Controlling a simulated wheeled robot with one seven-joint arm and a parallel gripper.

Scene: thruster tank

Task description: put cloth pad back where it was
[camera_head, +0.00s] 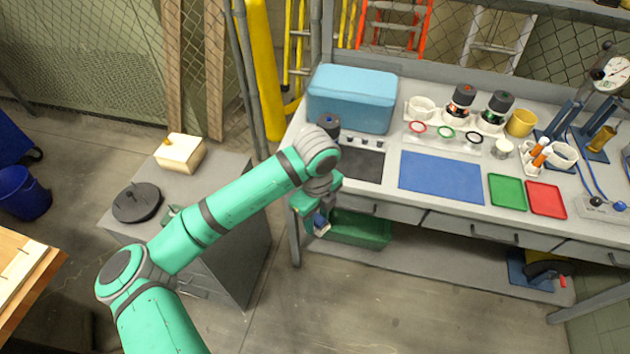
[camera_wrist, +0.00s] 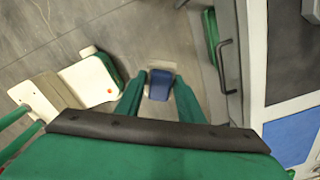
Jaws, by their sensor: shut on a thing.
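My gripper (camera_head: 318,222) hangs in front of the workbench's left end, below the level of its top. In the wrist view its two green fingers (camera_wrist: 159,98) are shut on a small blue piece with pale parts, which I take to be the cloth pad (camera_wrist: 158,87). The pad also shows small in the head view (camera_head: 320,222), held in the air over the floor. The fingers hide its sides. No marked place for the pad can be made out.
The workbench bears a blue cooler box (camera_head: 352,98), a dark mat (camera_head: 360,163), a blue mat (camera_head: 440,176), a green tray (camera_head: 507,192) and a red tray (camera_head: 546,200). A green bin (camera_head: 362,230) sits beneath. A grey cabinet (camera_head: 235,245) stands left, with floor between.

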